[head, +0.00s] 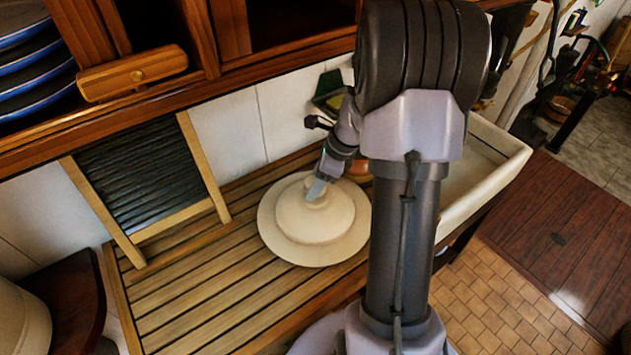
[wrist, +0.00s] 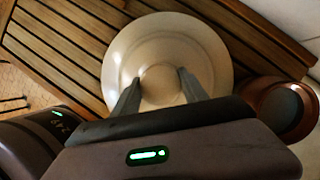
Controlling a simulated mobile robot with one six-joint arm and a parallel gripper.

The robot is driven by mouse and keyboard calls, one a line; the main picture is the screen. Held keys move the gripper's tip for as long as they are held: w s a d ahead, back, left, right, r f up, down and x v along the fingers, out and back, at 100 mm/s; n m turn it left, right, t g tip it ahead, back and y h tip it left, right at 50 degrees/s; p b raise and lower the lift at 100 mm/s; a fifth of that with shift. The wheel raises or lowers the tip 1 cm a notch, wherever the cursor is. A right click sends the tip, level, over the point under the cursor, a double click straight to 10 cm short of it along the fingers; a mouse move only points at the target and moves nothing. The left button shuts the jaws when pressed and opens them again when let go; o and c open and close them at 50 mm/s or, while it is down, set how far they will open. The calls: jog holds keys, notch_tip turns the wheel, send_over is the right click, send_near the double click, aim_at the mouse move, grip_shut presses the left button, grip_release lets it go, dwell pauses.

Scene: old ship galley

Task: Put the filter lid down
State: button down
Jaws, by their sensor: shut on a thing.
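The filter lid (head: 315,222) is a round cream disc with a raised centre and a small knob on top. It is low over the slatted wooden drainboard, right side up and about level; I cannot tell whether it touches the slats. My gripper (head: 317,188) comes down from above and is shut on the lid's knob. In the wrist view the lid (wrist: 190,45) fills the middle, with my gripper's two fingers (wrist: 158,90) on either side of the knob. Part of the lid's right edge is close to my arm in the head view.
The slatted drainboard (head: 190,293) has free room left of the lid. A washboard (head: 150,180) leans on the tiled wall at the left. A copper-coloured pot (wrist: 280,105) stands close beside the lid. A pale sink (head: 480,180) is at the right. A wooden cabinet (head: 225,35) hangs above.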

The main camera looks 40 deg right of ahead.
aim_at(326, 198)
jog(key=shift+a, duration=0.1)
jog(key=c, duration=0.6)
grip_release()
jog(key=shift+s+r, duration=0.1)
jog(key=shift+r, duration=0.25)
jog(key=p+v, duration=0.1)
jog(key=v, duration=0.6)
jog(key=shift+s, duration=0.1)
